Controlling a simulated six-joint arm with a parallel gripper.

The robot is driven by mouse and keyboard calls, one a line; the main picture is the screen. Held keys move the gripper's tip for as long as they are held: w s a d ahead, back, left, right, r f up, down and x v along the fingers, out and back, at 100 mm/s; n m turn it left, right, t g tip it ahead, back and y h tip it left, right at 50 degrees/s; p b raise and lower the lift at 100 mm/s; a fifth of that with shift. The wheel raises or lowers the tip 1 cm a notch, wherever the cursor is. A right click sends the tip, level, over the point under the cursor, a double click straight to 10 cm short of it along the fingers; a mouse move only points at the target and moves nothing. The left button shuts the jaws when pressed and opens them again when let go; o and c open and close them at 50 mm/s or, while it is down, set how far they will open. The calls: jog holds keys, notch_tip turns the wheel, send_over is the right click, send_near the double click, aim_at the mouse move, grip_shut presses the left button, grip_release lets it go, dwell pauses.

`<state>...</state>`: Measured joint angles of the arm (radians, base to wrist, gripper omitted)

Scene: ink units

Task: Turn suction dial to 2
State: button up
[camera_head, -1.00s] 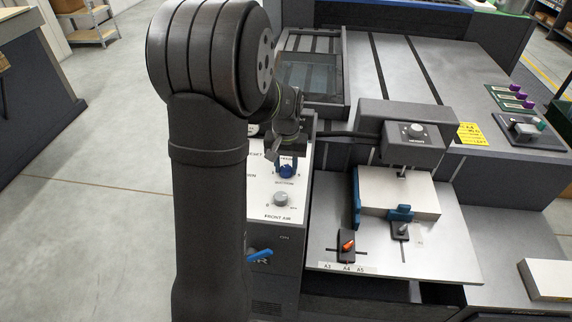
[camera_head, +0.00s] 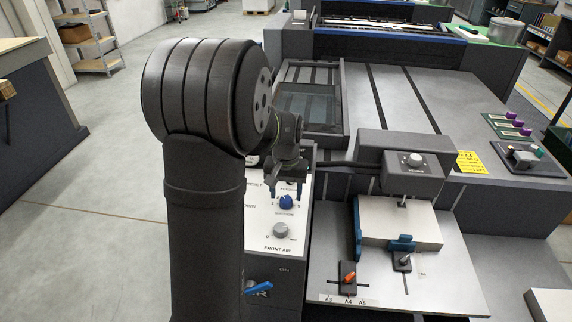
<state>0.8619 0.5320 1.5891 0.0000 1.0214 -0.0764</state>
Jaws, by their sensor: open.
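The fingers do not appear to hold the knob. My own dark arm hides the left part of the panel.
A grey FRONT AIR knob (camera_head: 280,230) sits below the blue knob. A blue lever (camera_head: 258,287) is on the lower front. To the right are a paper stack (camera_head: 398,218), an orange-tipped slider (camera_head: 349,279) and a grey overhanging head (camera_head: 410,175).

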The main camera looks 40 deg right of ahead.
aim_at(286, 199)
notch_tip(286, 199, up, 16)
jog(key=shift+f, duration=0.15)
dwell(0.6)
notch_tip(286, 199, down, 18)
jog(key=shift+r, duration=0.2)
dwell(0.3)
jog(key=shift+r, duration=0.1)
